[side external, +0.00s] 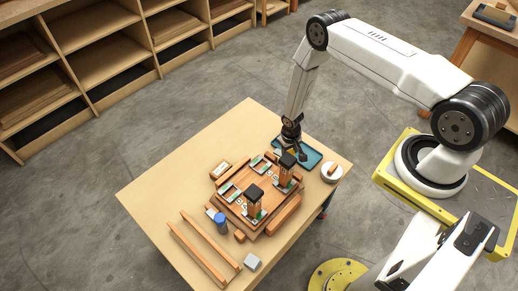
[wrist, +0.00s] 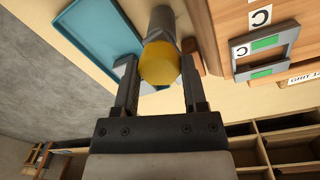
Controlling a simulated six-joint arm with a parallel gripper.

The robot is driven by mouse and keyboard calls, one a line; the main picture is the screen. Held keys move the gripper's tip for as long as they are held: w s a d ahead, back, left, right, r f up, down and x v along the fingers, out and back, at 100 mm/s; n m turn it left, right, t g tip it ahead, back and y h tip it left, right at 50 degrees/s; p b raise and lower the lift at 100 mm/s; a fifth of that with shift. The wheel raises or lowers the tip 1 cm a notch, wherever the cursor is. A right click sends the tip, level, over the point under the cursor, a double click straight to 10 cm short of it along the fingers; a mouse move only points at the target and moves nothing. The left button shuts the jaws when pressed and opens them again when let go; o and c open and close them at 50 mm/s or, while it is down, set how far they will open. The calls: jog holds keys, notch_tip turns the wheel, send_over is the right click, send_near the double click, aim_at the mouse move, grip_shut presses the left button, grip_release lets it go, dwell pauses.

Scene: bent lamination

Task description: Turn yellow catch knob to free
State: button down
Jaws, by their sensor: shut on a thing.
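In the wrist view the yellow catch knob (wrist: 160,64) shows as a round yellow face on a grey cylinder, between the fingers of my gripper (wrist: 158,72). The fingers are shut on it, one on each side. In the side view my gripper (side external: 291,143) points down at the far right corner of the wooden fixture (side external: 237,203), beside a post with a black top (side external: 288,159). The knob cannot be made out there.
A teal tray (side external: 313,153) lies close behind my gripper. A second black-topped post (side external: 254,194) stands on the fixture. The table's left part is clear.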

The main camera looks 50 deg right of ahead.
dwell(0.3)
jog(key=shift+c, duration=0.7)
grip_release()
jog(key=shift+a+r, duration=0.2)
jog(key=shift+r, duration=3.75)
